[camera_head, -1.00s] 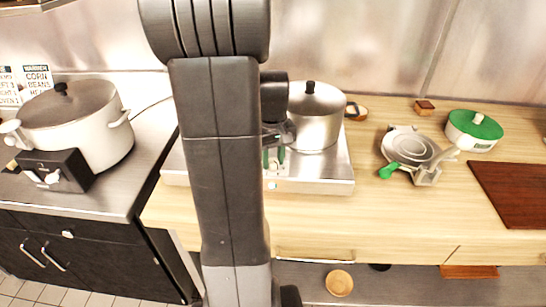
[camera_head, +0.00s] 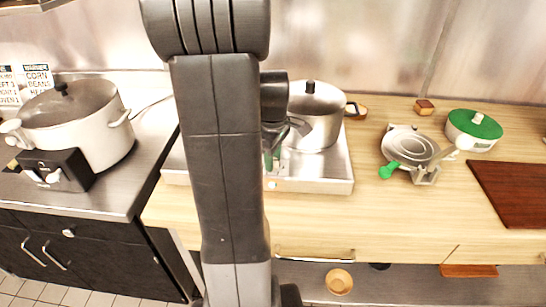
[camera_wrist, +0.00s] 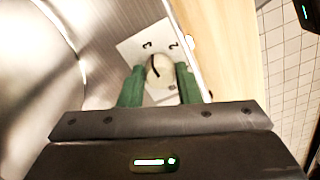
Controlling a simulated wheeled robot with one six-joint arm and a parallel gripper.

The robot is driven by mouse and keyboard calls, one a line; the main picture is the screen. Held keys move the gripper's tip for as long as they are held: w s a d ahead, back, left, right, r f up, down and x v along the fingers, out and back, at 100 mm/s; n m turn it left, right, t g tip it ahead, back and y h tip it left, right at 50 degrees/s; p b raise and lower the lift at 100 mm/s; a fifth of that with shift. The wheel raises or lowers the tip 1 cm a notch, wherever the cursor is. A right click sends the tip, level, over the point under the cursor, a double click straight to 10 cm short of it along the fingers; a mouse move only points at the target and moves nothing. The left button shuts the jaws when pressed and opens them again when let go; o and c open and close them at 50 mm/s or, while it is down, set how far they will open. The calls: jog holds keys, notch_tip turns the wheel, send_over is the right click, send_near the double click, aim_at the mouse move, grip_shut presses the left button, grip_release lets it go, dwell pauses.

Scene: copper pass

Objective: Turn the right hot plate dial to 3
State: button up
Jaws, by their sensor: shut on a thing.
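The right hot plate (camera_head: 325,181) is a steel box on the wooden counter, with a lidded steel pot (camera_head: 318,118) on it. Its dial (camera_wrist: 158,72) is a pale round knob with a dark pointer line, on a white plate with numerals (camera_wrist: 147,46). In the wrist view the line slants up and left, towards one numeral. I cannot read the numerals surely. My gripper (camera_head: 272,160) has green fingers, one on each side of the dial; the wrist view shows it (camera_wrist: 159,68) shut on the knob. In the head view my arm hides part of the hot plate.
At left, a large pot (camera_head: 75,125) stands behind a black control box (camera_head: 55,170). To the right are a waffle-iron-like pan (camera_head: 408,147), a green-lidded pot (camera_head: 474,130) and a brown board (camera_head: 515,190).

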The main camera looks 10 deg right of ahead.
dwell(0.5)
jog(key=o, duration=1)
jog(key=shift+c, duration=0.2)
notch_tip(320, 180, up, 14)
jog(key=shift+f, duration=0.1)
notch_tip(320, 180, down, 14)
jog(key=shift+r, duration=0.1)
jog(key=shift+r, duration=0.15)
dwell(0.4)
